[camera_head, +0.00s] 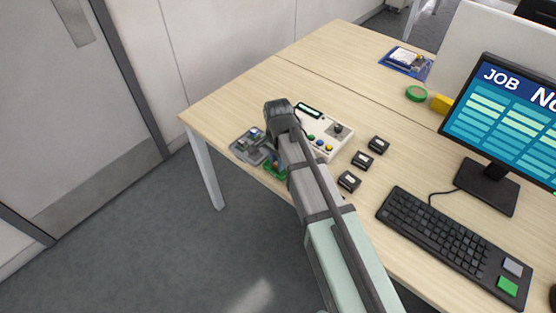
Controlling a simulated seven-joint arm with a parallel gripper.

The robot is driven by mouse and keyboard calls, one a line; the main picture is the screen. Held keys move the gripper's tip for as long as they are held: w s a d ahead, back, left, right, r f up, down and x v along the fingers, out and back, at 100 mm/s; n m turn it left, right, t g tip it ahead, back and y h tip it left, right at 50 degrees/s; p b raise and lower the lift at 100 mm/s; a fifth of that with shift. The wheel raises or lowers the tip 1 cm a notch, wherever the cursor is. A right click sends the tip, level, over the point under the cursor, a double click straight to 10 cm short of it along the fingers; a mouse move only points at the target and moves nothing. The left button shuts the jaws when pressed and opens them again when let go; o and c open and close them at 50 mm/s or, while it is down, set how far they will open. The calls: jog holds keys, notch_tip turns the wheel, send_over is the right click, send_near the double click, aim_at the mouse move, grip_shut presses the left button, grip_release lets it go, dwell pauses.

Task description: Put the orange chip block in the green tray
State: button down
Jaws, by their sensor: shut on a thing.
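My arm reaches over the near left edge of the wooden desk, and its wrist bends down there. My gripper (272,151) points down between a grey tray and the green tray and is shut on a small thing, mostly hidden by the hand. I take it to be the orange chip block, but its colour does not show clearly. The green tray (273,170) is at the desk's near edge, partly hidden behind my arm.
A white control box (335,143) with coloured buttons stands just right of my wrist. A keyboard (450,240) and a monitor (505,125) are at right. A green tape roll (416,93) and blue board (405,62) lie farther back.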

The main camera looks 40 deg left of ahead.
jog(key=shift+f, duration=0.15)
jog(key=c, duration=0.9)
grip_release()
jog(key=shift+c, duration=0.2)
notch_tip(320, 180, up, 12)
